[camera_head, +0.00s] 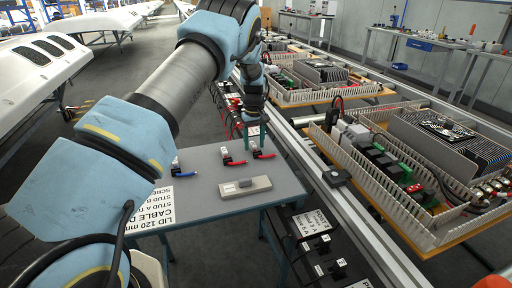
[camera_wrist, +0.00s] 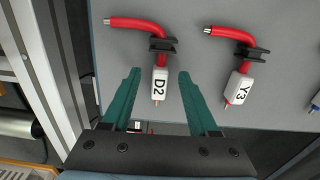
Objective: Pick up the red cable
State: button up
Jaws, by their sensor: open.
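Two red cables lie on the grey table. One has a white label D2 (camera_wrist: 159,85) and a black clip below its bent red end (camera_wrist: 138,24). The other, with label Y3 (camera_wrist: 238,88), lies to its right in the wrist view. In the head view they are the right red cable (camera_head: 264,154) and the middle one (camera_head: 231,160). My gripper (camera_wrist: 159,74) is open, its teal fingers on either side of the D2 label with gaps on both sides. In the head view my gripper (camera_head: 254,138) is just above the right red cable. I cannot tell its exact height.
A blue cable (camera_head: 184,174) lies at the table's left. A grey block (camera_head: 245,187) sits near the front of the table (camera_head: 205,200). Trays of components (camera_head: 400,160) stand on the rails at right. A black power box (camera_head: 310,245) is beside the table.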

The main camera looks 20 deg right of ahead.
jog(key=shift+f, duration=0.6)
grip_shut()
